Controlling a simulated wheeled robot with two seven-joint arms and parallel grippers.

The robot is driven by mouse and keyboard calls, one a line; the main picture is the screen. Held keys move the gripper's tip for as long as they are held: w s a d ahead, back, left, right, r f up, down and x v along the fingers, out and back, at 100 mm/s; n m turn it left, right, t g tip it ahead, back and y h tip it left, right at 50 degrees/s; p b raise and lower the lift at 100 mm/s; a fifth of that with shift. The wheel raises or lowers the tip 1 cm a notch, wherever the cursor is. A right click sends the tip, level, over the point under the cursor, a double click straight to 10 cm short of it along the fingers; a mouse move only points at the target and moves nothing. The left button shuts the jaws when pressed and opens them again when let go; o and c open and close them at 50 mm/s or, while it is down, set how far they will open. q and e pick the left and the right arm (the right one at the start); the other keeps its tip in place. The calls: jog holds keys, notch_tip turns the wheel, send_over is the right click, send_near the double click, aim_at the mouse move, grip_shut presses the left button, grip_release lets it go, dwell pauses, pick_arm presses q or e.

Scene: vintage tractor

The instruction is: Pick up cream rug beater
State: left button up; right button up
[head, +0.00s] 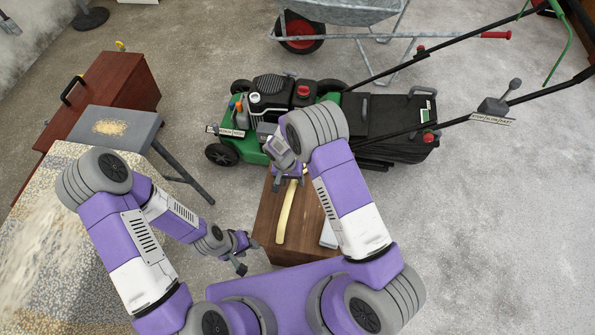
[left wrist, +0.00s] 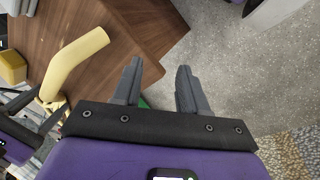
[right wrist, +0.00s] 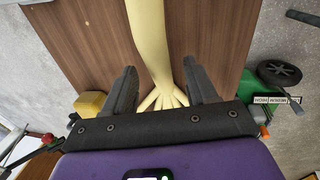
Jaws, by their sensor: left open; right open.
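The cream rug beater (head: 286,212) lies on a brown wooden surface (head: 268,218), its long handle running toward me in the head view. My right gripper (head: 288,174) is open above its far end. In the right wrist view, the handle (right wrist: 147,35) runs between the open fingers (right wrist: 160,68), and the splayed strands (right wrist: 163,98) show just behind the fingertips. I cannot tell whether the fingers touch it. My left gripper (head: 241,255) is open and empty, left of the wooden surface's near edge. The left wrist view shows the beater (left wrist: 75,62) left of its fingers (left wrist: 160,68).
A green and black lawn mower (head: 300,100) stands just behind the wooden surface. A yellow block (right wrist: 90,103) sits beside the beater. A grey object (head: 328,235) lies near the surface's right edge. A grey stool (head: 115,125) stands left. The concrete floor at right is clear.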

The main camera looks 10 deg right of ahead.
aim_at(294, 182)
jog(key=f, duration=0.3)
jog(key=shift+d+b, duration=0.2)
jog(key=shift+b, duration=0.1)
jog(key=shift+r, duration=0.1)
jog(key=shift+c, duration=0.3)
grip_shut()
notch_tip(294, 182, up, 10)
jog(key=p, duration=0.3)
